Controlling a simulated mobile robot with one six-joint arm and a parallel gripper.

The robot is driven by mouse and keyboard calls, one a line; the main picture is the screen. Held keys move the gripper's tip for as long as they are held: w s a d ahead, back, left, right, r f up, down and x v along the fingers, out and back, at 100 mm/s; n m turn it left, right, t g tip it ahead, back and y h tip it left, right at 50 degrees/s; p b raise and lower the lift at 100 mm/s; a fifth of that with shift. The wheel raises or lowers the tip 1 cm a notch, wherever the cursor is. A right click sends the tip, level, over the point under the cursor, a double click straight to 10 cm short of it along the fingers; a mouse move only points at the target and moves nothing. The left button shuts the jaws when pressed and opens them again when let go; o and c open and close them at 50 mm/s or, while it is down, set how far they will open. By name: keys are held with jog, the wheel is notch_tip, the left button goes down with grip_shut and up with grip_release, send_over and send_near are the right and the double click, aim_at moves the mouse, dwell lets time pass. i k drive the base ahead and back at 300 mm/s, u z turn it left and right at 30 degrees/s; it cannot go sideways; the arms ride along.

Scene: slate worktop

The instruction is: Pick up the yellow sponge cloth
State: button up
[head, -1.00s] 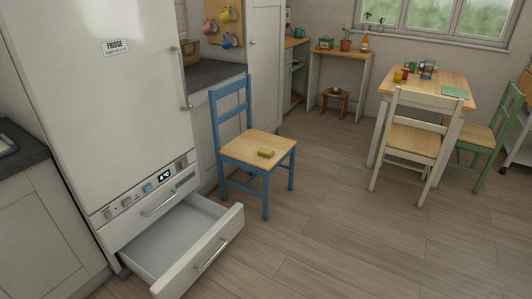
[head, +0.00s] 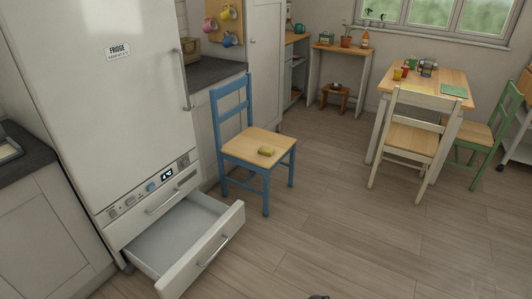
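The yellow sponge cloth (head: 266,152) is a small yellowish block lying on the wooden seat of the blue chair (head: 232,101), towards its front right part. Nothing covers it. My gripper cannot be made out in the head view. A small dark shape (head: 318,297) shows at the bottom edge, too cut off to tell what part it is.
The fridge's bottom drawer (head: 222,246) stands pulled out, jutting into the floor left of and nearer than the blue chair. Open floor (head: 330,220) lies in front and to the right. A dining table (head: 452,88) with a cream chair (head: 412,138) and green chair (head: 487,140) stands back right.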

aim_at(268, 151)
jog(key=z, duration=1)
jog(key=i, duration=3.95)
jog(key=z, duration=0.05)
